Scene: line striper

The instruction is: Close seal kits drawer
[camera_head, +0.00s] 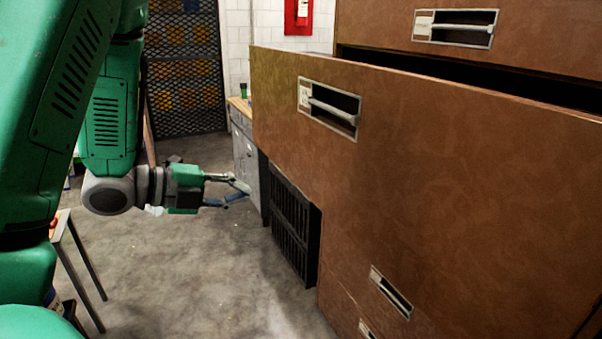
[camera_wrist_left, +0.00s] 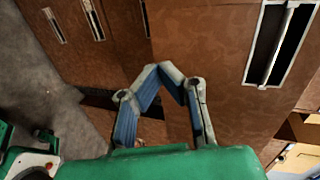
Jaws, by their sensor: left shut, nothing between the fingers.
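A large brown drawer (camera_head: 420,150) is pulled out of the brown cabinet in the head view, with a dark gap behind its front's top edge. Its recessed metal handle (camera_head: 330,108) is near the left end of its front. No readable label confirms which drawer it is. My left gripper (camera_head: 246,190) is left of the drawer front, apart from it and lower than the handle. In the left wrist view my left gripper's fingers (camera_wrist_left: 160,70) come together at the tips and are empty, with the brown front and a handle (camera_wrist_left: 278,45) beyond.
Lower drawers with handles (camera_head: 391,292) sit below the open one, and another handle (camera_head: 455,28) is above. A dark slatted grate (camera_head: 293,222) and a grey cabinet (camera_head: 245,150) stand behind. A table (camera_head: 62,225) stands at left.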

